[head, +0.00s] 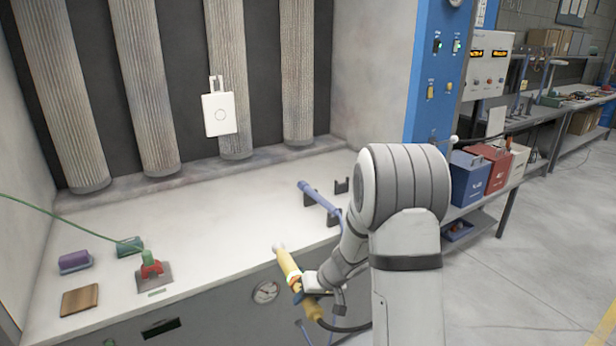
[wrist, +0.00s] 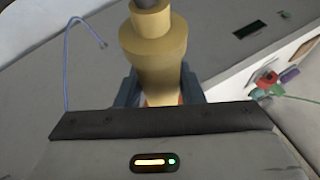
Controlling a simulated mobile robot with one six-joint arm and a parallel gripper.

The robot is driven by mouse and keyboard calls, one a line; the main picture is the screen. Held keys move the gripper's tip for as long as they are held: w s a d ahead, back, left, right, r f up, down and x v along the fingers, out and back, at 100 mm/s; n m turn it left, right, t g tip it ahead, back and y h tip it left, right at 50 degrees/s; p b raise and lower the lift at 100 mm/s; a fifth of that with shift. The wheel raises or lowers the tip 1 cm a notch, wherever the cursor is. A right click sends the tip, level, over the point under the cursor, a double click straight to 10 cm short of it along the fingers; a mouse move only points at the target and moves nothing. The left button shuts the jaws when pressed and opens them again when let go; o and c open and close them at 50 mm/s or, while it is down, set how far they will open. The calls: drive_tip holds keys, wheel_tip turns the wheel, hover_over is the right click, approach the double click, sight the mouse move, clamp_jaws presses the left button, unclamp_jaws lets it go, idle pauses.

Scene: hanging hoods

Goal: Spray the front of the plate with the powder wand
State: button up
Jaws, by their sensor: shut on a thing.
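The white plate (head: 219,115) hangs from a hook in front of the pleated filter columns, above the bench, in the head view. My gripper (head: 303,288) is at the front edge of the bench, well below and to the right of the plate. It is shut on the yellow powder wand (head: 288,266), whose pale tip points up and left over the bench. The wand's yellow body also fills the upper middle of the wrist view (wrist: 158,50), between the fingers. No powder shows on the plate.
A blue wand-like tool (head: 318,194) lies on dark cradles (head: 341,186) on the bench. At the left are a purple block (head: 75,262), a brown block (head: 80,300) and a red-and-green fitting (head: 150,268) with a green hose. The middle of the bench (head: 205,215) is clear.

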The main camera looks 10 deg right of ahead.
drive_tip(key=shift+w+d, duration=0.1)
drive_tip(key=shift+w, duration=0.25)
drive_tip(key=shift+r, duration=0.1)
drive_tip(key=shift+r, duration=0.15)
drive_tip(key=s+r+p, duration=0.3)
drive_tip(key=r, duration=1.5)
drive_tip(key=s+r+n+p, duration=0.1)
drive_tip(key=s+r+p, duration=0.2)
drive_tip(key=r, duration=1.5)
drive_tip(key=shift+s+d+r+n+g+y, duration=0.2)
drive_tip(key=shift+s+r+n+g+y, duration=0.15)
drive_tip(key=shift+s, duration=0.25)
drive_tip(key=shift+f, duration=0.1)
